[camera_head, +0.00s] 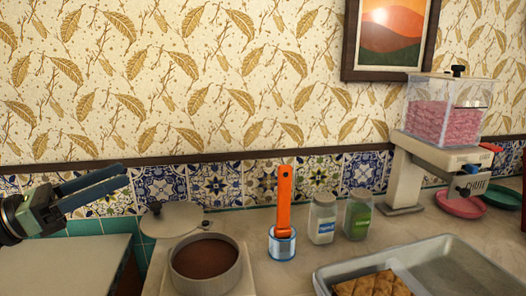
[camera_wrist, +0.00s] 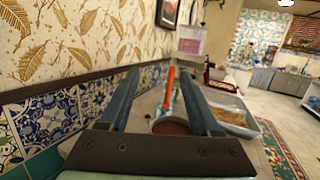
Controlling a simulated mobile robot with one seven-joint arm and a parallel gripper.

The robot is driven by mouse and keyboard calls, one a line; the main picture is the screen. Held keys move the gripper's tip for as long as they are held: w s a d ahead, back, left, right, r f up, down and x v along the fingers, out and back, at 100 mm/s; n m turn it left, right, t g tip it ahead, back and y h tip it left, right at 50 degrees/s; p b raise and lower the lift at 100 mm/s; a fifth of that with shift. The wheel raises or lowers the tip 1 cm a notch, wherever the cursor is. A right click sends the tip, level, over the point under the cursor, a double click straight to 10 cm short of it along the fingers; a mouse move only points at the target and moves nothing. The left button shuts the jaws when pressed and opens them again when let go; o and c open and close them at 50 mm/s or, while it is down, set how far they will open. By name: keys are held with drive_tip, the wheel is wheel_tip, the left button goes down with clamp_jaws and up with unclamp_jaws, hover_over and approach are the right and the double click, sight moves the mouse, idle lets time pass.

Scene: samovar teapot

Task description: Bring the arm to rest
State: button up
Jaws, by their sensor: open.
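My gripper (camera_head: 97,187) shows at the left of the head view, raised above the pale surface there, with its fingers pointing right. In the wrist view its two blue-grey fingers (camera_wrist: 160,95) stand apart with nothing between them touching either one. The pot (camera_head: 205,265) of brown liquid lies to the right of the gripper and lower. In the wrist view the pot (camera_wrist: 171,127) shows beyond the fingers. No samovar or teapot can be made out in either view.
An orange-handled tool (camera_head: 284,205) stands in a small tin (camera_head: 282,245). Two jars, (camera_head: 322,220) and a green one (camera_head: 358,216), stand beside it. A tray (camera_head: 450,275) holds a baked piece. A dispenser (camera_head: 405,180) stands at right. The tiled wall (camera_head: 240,180) runs close behind.

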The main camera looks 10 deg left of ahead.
drive_tip(key=w+d+r+n+t+y, duration=0.4)
drive_tip(key=r+n+t, duration=0.2)
drive_tip(key=n, duration=0.3)
drive_tip(key=w+d+r+n+t+y, duration=0.35)
drive_tip(key=d+r+n+t, duration=0.2)
drive_tip(key=n+t, duration=0.2)
drive_tip(key=s+d+f+n+g+y, duration=0.45)
drive_tip(key=d+f+n, duration=0.45)
drive_tip(key=n, duration=0.5)
drive_tip(key=s+d+f+n+g+y, duration=0.35)
drive_tip(key=d+f+n+g, duration=0.2)
drive_tip(key=d+n, duration=0.7)
drive_tip(key=s+r+n+t+b, duration=0.2)
drive_tip(key=s+r+t+b, duration=0.9)
drive_tip(key=s+r, duration=0.25)
wheel_tip(320, 180, up, 31)
drive_tip(key=a+p, duration=0.1)
drive_tip(key=p, duration=3)
drive_tip(key=shift+g+h, duration=0.35)
drive_tip(key=shift+h, duration=0.1)
